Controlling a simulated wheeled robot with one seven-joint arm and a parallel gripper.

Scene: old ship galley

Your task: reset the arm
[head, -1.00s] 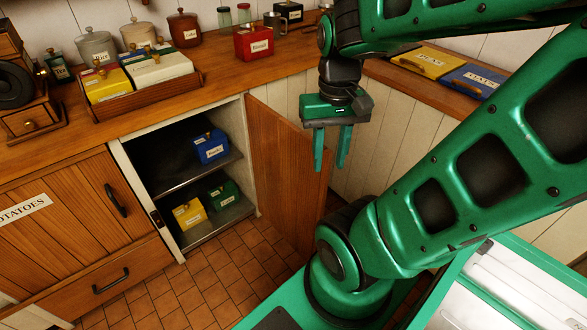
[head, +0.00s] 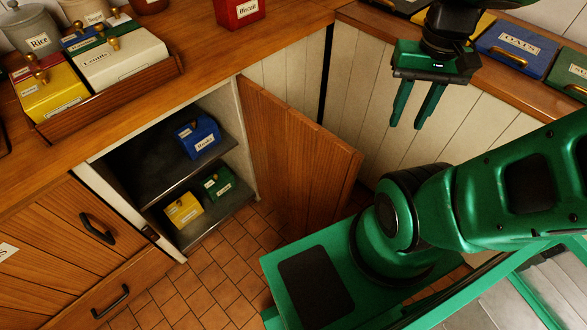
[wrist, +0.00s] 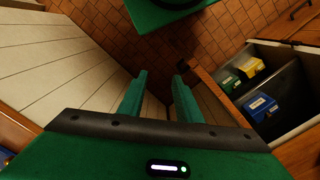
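My gripper (head: 414,106) hangs fingers-down in the upper right of the head view, in front of the white plank panelling. Its two green fingers are apart, with nothing between them. In the wrist view my gripper (wrist: 160,92) also shows open and empty, above the tiled floor and the open cabinet door. My arm is bent, with its links on the right of the head view.
The wooden cabinet door (head: 296,150) stands open. Inside are a blue box (head: 197,138), a yellow box (head: 184,210) and a green box (head: 217,183). A wooden tray (head: 110,98) of boxes and a red tin (head: 239,10) stand on the counter. Lidded bins line the right counter.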

